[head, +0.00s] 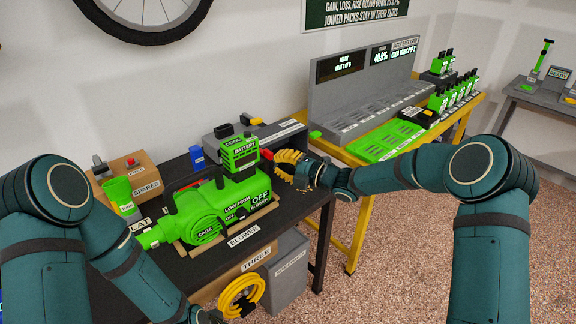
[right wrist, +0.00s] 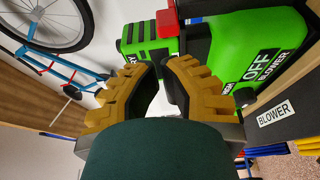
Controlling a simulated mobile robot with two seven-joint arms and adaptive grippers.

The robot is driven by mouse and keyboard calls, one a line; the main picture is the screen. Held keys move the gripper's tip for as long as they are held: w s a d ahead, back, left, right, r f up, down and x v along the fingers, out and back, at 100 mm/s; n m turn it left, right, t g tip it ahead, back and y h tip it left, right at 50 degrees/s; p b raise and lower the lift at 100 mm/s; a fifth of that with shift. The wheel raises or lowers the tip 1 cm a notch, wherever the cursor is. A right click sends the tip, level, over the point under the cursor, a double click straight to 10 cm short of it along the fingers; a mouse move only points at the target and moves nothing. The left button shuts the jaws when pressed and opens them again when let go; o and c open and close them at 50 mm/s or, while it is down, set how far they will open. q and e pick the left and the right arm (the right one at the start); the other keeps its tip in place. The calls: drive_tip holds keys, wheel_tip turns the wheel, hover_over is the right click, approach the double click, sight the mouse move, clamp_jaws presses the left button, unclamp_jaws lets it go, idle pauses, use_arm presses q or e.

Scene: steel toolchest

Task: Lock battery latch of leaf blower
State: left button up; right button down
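The green leaf blower (head: 205,212) lies on its cradle on the dark bench, labelled OFF and BLOWER. Its green battery (head: 238,152) stands upright on the top rear. A red latch piece (head: 266,152) shows beside the battery; it is also at the top of the right wrist view (right wrist: 167,22). My right gripper (head: 285,165) is just right of the latch, its yellow fingers pointing toward the blower. In the right wrist view its fingertips (right wrist: 162,66) nearly meet with nothing between them, below the latch.
A grey open box (head: 285,135) is behind the blower. A yellow-framed table (head: 440,125) with a charger rack and packs stands to the right. The speckled floor in front is clear.

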sight(259, 155)
drive_tip(key=x, duration=0.5)
drive_tip(key=shift+w+a, duration=0.1)
drive_tip(key=shift+a, duration=0.1)
drive_tip(key=shift+d, duration=0.1)
